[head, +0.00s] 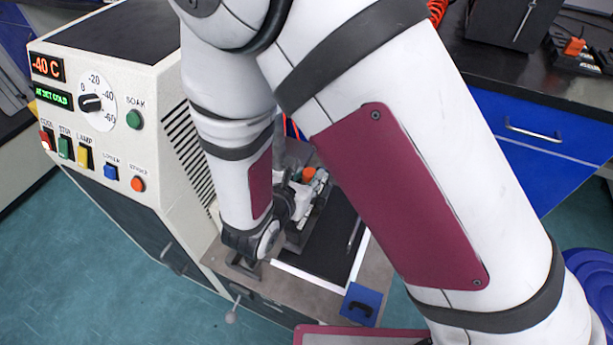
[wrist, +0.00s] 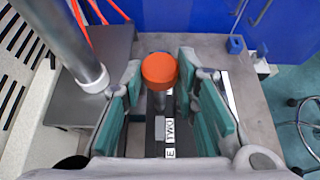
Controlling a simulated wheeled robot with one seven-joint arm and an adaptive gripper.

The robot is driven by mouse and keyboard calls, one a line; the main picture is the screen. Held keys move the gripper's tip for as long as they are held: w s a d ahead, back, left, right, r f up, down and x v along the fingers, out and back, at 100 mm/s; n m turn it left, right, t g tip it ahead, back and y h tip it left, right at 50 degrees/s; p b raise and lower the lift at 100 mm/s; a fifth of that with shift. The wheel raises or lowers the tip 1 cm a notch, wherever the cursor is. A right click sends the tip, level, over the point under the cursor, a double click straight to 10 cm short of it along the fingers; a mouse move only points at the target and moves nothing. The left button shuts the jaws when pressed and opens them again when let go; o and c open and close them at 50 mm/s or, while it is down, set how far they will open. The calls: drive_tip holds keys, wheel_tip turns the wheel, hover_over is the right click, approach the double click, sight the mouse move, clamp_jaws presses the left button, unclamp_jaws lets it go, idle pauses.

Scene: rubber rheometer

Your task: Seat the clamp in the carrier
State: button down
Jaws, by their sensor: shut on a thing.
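My gripper (wrist: 160,98) has its teal-padded fingers on both sides of the clamp, which shows as a round orange knob (wrist: 159,70) on a grey stem. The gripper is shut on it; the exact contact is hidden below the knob. A dark bar with white labels (wrist: 171,132), one reading "TWO", lies under and behind the knob. I cannot tell whether it is the carrier, or whether the clamp touches it. In the head view the orange knob (head: 309,173) shows beside my gripper (head: 303,197), over the bench-top; my arm hides much around it.
A white cold-chamber cabinet (head: 150,125) with a dial and buttons stands at left, its lit display reading -40 C. A grey metal post (wrist: 70,45) rises close to the left finger. Orange-red tubes (wrist: 88,12) run behind. A blue handled block (head: 360,304) sits at the bench-top's front right.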

drive_tip(key=shift+f+b, duration=0.8)
drive_tip(key=shift+f, duration=0.1)
drive_tip(key=c, duration=1.2)
unclamp_jaws()
drive_tip(key=v, duration=1.2)
